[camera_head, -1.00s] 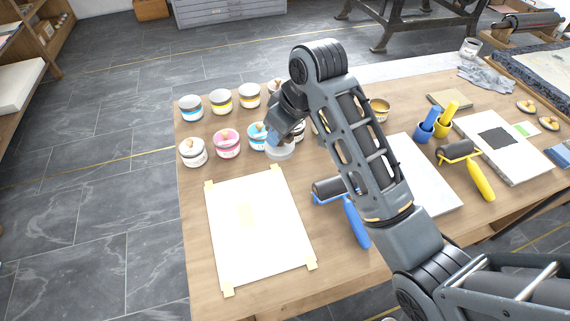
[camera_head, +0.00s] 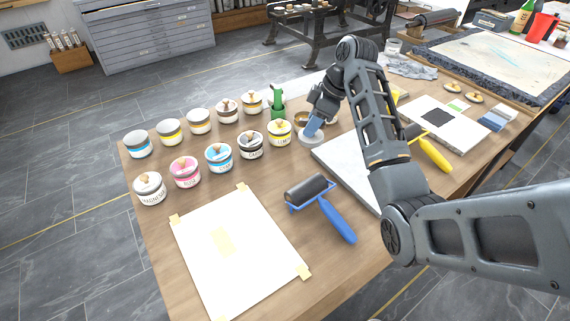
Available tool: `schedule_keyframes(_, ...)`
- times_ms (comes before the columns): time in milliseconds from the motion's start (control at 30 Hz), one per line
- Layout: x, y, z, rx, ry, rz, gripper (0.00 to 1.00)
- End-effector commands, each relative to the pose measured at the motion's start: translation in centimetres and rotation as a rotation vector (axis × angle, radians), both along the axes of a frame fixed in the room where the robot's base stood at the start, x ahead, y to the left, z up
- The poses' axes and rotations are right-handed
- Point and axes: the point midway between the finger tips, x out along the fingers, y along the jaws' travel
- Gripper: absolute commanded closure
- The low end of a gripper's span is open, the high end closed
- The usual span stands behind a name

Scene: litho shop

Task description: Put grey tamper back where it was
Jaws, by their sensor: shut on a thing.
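My gripper (camera_head: 314,126) is shut on the grey tamper (camera_head: 311,140), a pale round disc at its blue fingertips. The gripper points down and left. The tamper is just right of the front row's yellow-labelled can (camera_head: 279,133) and beside the upper left corner of the white slab (camera_head: 343,159). I cannot tell whether its underside touches the table. My fingers hide its upper part.
Two rows of ink cans stand at left, including a pink one (camera_head: 185,173); several have wooden knobs on top. A brass dish (camera_head: 301,118) and green tool (camera_head: 277,100) are close behind the tamper. A blue-handled roller (camera_head: 321,204) and taped paper (camera_head: 236,255) lie in front.

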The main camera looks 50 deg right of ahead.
Motion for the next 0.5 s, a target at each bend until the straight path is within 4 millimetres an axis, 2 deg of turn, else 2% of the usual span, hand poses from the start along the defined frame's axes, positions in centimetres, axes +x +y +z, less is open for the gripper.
schedule_keyframes(33, 0.3, 1.3, -0.5, 0.001, 0.002, 0.005, 1.0)
schedule_keyframes(300, 1.9, 6.3, -3.7, 0.0, 0.001, 0.004, 1.0)
schedule_keyframes(500, 2.5, 7.9, -4.8, 0.0, -0.001, 0.0, 1.0)
